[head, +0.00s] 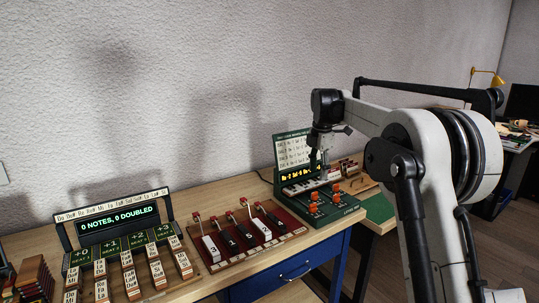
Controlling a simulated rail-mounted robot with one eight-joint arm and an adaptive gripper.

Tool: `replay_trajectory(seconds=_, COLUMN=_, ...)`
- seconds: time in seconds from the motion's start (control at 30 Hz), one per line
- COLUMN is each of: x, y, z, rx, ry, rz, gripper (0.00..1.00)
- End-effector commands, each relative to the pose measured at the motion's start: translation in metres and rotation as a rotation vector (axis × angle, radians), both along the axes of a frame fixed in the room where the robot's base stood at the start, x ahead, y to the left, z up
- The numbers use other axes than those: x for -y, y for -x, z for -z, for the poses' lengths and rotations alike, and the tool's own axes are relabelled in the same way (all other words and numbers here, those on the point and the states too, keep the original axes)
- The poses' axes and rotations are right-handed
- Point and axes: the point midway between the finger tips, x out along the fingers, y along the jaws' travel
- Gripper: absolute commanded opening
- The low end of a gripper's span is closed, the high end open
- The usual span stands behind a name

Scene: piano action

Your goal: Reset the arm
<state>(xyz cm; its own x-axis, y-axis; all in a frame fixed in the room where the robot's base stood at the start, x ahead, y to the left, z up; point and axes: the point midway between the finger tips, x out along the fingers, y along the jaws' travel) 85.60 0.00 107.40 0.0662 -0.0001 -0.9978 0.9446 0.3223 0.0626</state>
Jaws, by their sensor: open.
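My white and black arm reaches in from the right in the head view. My gripper (325,160) hangs downward at the arm's end, above and in front of a green device (318,217) with a small keyboard, orange knobs and an upright lettered panel (293,150). The gripper is small in this view. I see nothing held in it, and I cannot tell how far it is above the keyboard. Part of the device behind the gripper is hidden.
A dark red board (245,242) with black and white keys and red-tipped levers lies on the wooden bench (195,210). A display stand (118,222) reading "0 NOTES, 0 DOUBLED" stands left, with several labelled blocks before it. A blue drawer (290,277) is below. A desk with a yellow lamp (490,74) is behind right.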

Motion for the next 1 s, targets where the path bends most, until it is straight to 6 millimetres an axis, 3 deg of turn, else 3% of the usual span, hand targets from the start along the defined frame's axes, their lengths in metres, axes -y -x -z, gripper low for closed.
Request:
replay_trajectory(seconds=0.2, x=0.000, y=0.049, z=-0.038, rx=0.065, ry=-0.022, rz=0.221, gripper=0.45)
replay_trajectory(seconds=0.5, x=0.000, y=0.126, z=-0.071, rx=0.152, ry=-0.076, rz=0.525, gripper=0.45)
replay_trajectory(seconds=0.77, x=0.000, y=0.199, z=-0.082, rx=0.222, ry=-0.146, rz=0.785, gripper=0.45)
replay_trajectory(seconds=1.0, x=0.000, y=0.269, z=-0.078, rx=0.277, ry=-0.228, rz=1.022, gripper=0.45)
